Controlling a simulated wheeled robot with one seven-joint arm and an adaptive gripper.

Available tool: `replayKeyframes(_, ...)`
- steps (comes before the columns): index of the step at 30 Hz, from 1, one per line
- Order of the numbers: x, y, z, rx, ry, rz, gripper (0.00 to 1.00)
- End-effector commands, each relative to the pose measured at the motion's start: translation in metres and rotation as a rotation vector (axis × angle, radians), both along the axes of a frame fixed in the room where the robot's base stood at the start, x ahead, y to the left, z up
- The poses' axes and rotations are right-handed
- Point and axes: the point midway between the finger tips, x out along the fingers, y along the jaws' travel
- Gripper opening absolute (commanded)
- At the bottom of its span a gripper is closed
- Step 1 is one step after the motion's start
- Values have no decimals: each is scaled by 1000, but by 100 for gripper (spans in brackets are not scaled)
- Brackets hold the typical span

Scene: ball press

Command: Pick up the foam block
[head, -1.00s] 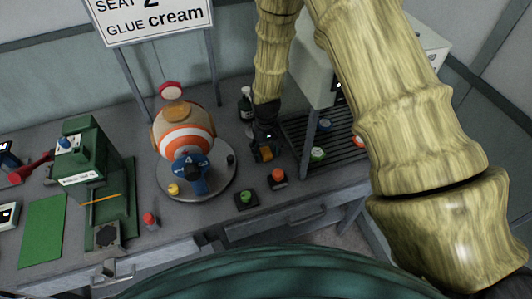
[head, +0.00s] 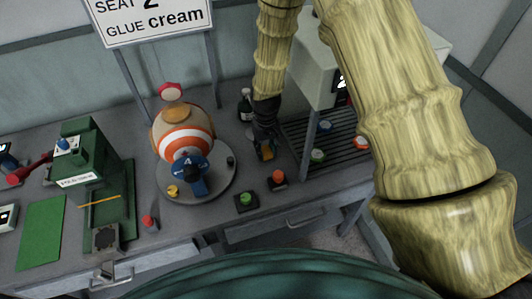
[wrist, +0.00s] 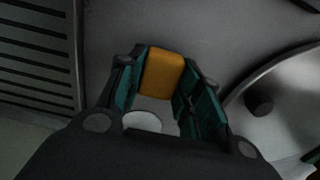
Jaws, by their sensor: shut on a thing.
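The foam block is orange-yellow (wrist: 163,73) and sits between the teal fingers of my gripper (wrist: 165,92) in the wrist view. The fingers are shut on it, one on each side. In the head view, my gripper (head: 265,142) points down at the bench between the round turntable and the slatted rack. A small orange part of the foam block (head: 267,153) shows at its tip. I cannot tell whether the block is clear of the bench.
The orange-and-white ball (head: 184,140) with a blue piece stands on the turntable (head: 222,183) to the left. A dark bottle (head: 245,105) stands behind. Green (head: 246,199) and red (head: 278,177) buttons lie in front. The rack (head: 345,143) is close on the right.

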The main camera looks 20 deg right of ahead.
Motion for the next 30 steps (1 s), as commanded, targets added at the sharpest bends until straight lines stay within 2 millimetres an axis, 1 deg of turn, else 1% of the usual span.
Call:
replayKeyframes(9,1,0,43,0,-3,0,20)
replayKeyframes(15,0,0,65,1,-2,0,20)
replayKeyframes(21,0,0,78,1,-1,0,20)
replayKeyframes(30,0,0,82,1,0,0,20)
